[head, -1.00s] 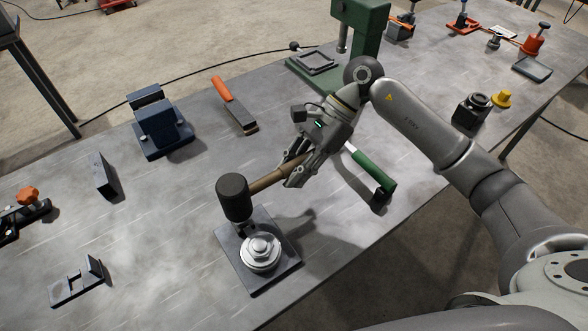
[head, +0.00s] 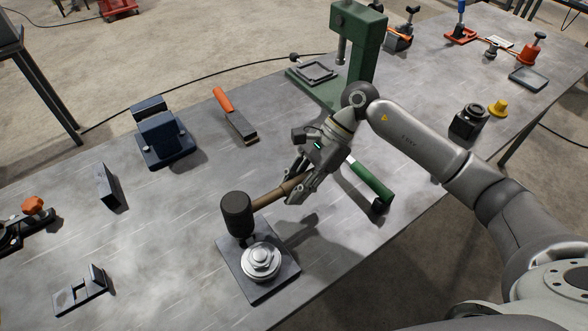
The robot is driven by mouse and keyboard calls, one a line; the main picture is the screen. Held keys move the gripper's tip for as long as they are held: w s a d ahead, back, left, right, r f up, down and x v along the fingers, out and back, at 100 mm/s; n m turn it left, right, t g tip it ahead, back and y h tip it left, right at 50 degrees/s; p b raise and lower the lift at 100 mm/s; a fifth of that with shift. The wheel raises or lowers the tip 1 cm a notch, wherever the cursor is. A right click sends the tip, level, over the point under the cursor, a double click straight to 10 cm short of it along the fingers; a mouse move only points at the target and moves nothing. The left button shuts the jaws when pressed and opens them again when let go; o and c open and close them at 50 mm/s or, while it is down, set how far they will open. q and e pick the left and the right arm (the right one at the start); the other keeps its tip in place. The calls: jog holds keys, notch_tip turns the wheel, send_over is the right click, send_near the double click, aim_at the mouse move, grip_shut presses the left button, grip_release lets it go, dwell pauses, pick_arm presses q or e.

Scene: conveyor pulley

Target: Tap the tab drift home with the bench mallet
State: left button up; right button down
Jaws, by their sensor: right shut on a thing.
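The bench mallet has a dark cylindrical head (head: 237,213) and a wooden handle (head: 268,198). My right gripper (head: 294,190) is shut on the handle. The head hangs upright over the back of a dark square plate (head: 272,287). On the plate sits a round silver hub with a nut (head: 261,261). A small dark piece, perhaps the tab drift (head: 248,240), shows between the mallet head and the hub. The head covers most of it, and I cannot tell whether they touch. My left gripper is not in view.
A green-handled tool (head: 372,179) lies right of my right gripper. An orange-handled tool (head: 223,100), a blue vise (head: 165,139) and a green press (head: 358,45) stand or lie farther back. Dark blocks (head: 108,185) sit at the left. The bench front is clear.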

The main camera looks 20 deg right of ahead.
jog(key=shift+w+a+r+p, duration=0.1)
jog(key=shift+r+p, duration=1.15)
jog(key=shift+r, duration=3.55)
